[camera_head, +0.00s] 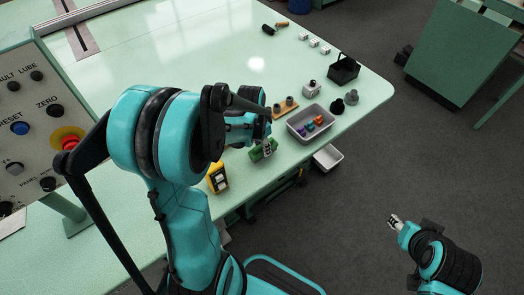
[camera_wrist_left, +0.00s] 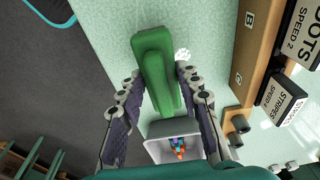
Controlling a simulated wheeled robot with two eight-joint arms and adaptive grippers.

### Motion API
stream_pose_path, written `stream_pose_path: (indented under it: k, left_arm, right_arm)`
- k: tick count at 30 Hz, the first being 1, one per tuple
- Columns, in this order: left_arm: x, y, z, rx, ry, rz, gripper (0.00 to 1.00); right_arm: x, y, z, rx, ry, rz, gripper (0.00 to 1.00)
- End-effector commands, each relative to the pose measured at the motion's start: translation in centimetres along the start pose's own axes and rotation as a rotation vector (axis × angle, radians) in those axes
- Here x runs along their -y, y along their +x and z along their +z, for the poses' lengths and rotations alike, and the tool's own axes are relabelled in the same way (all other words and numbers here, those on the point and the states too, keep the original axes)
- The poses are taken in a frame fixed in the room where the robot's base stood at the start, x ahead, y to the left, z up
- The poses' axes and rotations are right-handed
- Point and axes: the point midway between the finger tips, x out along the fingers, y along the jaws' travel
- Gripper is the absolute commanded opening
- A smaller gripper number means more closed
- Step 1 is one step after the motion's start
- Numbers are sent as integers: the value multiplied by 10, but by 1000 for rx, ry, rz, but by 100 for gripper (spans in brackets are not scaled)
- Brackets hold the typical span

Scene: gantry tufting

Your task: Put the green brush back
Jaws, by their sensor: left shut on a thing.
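The green brush (camera_head: 257,154) is in my left gripper (camera_head: 266,143), over the table near its front edge. In the left wrist view the long green brush (camera_wrist_left: 154,55) lies between the two fingers of my left gripper (camera_wrist_left: 158,76), which is shut on it. Its far end sticks out past the fingertips, and the pale green table top shows around it. I cannot tell if the brush touches the table. My right gripper (camera_head: 394,221) is over the floor at the lower right, away from the table; its jaws are too small to read.
A grey tray (camera_head: 327,131) with coloured pieces stands right of the brush. A wooden holder (camera_head: 284,108) with dark cups is behind. A yellow-black item (camera_head: 217,178) is at left.

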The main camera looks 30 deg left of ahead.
Motion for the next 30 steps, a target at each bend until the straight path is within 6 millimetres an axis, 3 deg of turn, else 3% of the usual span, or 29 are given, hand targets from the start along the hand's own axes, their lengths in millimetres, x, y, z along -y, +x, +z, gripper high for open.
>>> stream_pose_path:
  k: [1,3,15,16,18,30]
  left_arm:
    - [0,13,1,0,0,0,7]
    - [0,20,3,0,0,0,7]
    - [0,24,4,0,0,0,7]
    - [0,23,3,0,0,0,42]
    - [0,22,3,0,0,0,54]
    - [0,14,2,0,-1,0,54]
  right_arm:
    - [0,7,5,0,0,0,40]
    - [0,10,7,0,0,0,40]
    - [0,12,9,0,0,0,40]
    - [0,11,8,0,0,0,40]
    - [0,11,8,0,0,0,40]
    - [0,6,4,0,0,0,40]
